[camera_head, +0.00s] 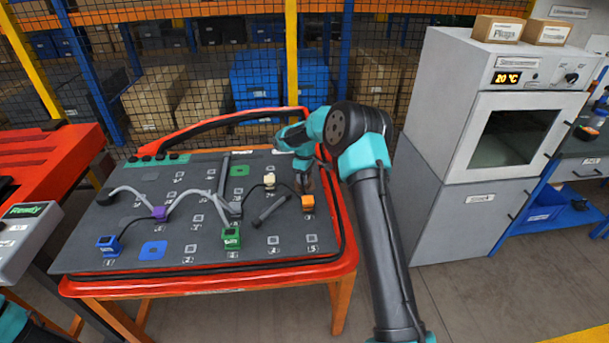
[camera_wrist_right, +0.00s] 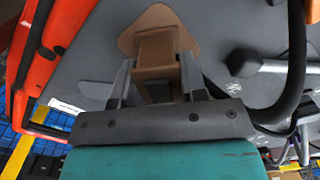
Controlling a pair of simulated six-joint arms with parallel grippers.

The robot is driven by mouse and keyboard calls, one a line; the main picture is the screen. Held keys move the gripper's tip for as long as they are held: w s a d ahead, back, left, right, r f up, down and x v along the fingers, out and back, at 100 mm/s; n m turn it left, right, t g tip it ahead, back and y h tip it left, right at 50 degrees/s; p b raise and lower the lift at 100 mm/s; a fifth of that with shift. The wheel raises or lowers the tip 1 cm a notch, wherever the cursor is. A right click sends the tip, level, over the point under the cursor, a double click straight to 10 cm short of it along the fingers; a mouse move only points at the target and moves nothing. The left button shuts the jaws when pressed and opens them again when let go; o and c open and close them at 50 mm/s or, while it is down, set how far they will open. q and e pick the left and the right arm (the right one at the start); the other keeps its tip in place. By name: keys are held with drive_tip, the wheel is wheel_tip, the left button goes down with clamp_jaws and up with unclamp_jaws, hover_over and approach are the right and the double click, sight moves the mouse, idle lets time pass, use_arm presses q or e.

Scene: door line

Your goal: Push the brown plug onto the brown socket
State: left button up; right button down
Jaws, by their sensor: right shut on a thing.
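The brown plug (camera_wrist_right: 160,78) is between the two fingers of my right gripper (camera_wrist_right: 158,85) in the right wrist view. My right gripper is shut on it. The brown socket (camera_wrist_right: 135,40) is a flat brown patch on the grey board, directly beyond the plug. The plug overlaps it in this view, and I cannot tell whether it is seated or just above. In the head view my right gripper (camera_head: 304,178) points down at the board's back right part, and the arm hides much of the area. My left gripper is not in view.
The grey board (camera_head: 130,245) lies on a red-rimmed table (camera_head: 210,287). An orange plug (camera_head: 308,203) stands close in front of my right gripper. Blue (camera_head: 108,245), green (camera_head: 231,239), purple (camera_head: 159,213) and cream (camera_head: 269,180) plugs with cables stand elsewhere. A grey oven cabinet (camera_head: 440,190) stands right.

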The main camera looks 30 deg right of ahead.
drive_tip(key=shift+f, duration=0.15)
idle(0.3)
drive_tip(key=c, duration=0.6)
unclamp_jaws()
wheel_tip(320, 180, up, 18)
drive_tip(key=shift+f, duration=0.25)
